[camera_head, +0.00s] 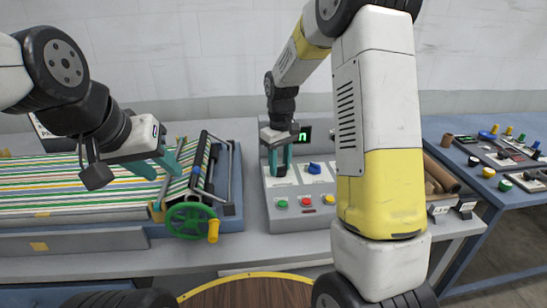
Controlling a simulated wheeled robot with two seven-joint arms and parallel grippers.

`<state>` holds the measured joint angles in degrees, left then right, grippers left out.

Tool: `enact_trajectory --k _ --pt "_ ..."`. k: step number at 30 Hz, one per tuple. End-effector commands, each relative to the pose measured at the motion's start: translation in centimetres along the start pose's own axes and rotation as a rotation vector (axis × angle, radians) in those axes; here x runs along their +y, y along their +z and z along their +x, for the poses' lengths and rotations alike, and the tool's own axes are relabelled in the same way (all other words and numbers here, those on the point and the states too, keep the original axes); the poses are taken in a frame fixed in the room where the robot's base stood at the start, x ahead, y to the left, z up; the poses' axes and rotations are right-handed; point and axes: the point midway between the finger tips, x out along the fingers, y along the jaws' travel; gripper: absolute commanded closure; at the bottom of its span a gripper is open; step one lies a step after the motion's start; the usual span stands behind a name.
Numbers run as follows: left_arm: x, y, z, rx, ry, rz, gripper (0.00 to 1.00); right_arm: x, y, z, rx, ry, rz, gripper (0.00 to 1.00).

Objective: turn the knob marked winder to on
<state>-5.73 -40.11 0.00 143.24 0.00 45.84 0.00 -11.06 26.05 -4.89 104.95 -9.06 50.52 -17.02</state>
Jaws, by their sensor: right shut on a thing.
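The grey control box (318,216) stands on the bench in the middle, with a row of knobs on white plates. My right gripper (281,168) reaches down to the leftmost knob position and is shut on a knob there, which its fingers mostly hide. A blue knob (314,168) sits just right of it, untouched. The labels are too small to read, so I cannot tell which knob is marked winder. My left gripper (160,166) hangs open and empty over the calender press (228,183), at its rollers.
Green, red and yellow buttons sit along the box front below the knobs. The press has a green handwheel (190,220) with a yellow handle. My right arm blocks the box's right side. A blue table (467,180) holds small parts.

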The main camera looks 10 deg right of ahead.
Motion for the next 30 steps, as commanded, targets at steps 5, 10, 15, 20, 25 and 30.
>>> enact_trajectory --k 5,10,15,20,25,30 --pt "0.0 0.0 0.0 0.000 0.000 0.000 0.64 0.1 -0.1 -0.1 0.002 0.001 0.012 1.00" --pt "0.0 0.0 0.0 0.000 0.000 0.000 0.64 0.1 -0.1 -0.1 0.003 0.001 0.013 1.00" --pt "0.0 0.0 0.0 0.000 0.000 0.000 0.64 0.1 -0.1 -0.1 0.003 0.001 0.013 0.52" --pt "0.0 0.0 0.0 0.000 0.000 0.000 0.64 0.1 0.0 -0.1 0.002 0.001 0.012 0.41" --pt "0.0 0.0 0.0 0.000 0.000 0.000 0.64 0.0 0.0 -0.1 0.001 0.000 0.011 0.41" --pt "0.0 0.0 0.0 0.000 0.000 0.000 0.64 0.1 -0.1 -1.2 0.004 0.001 0.011 0.41"
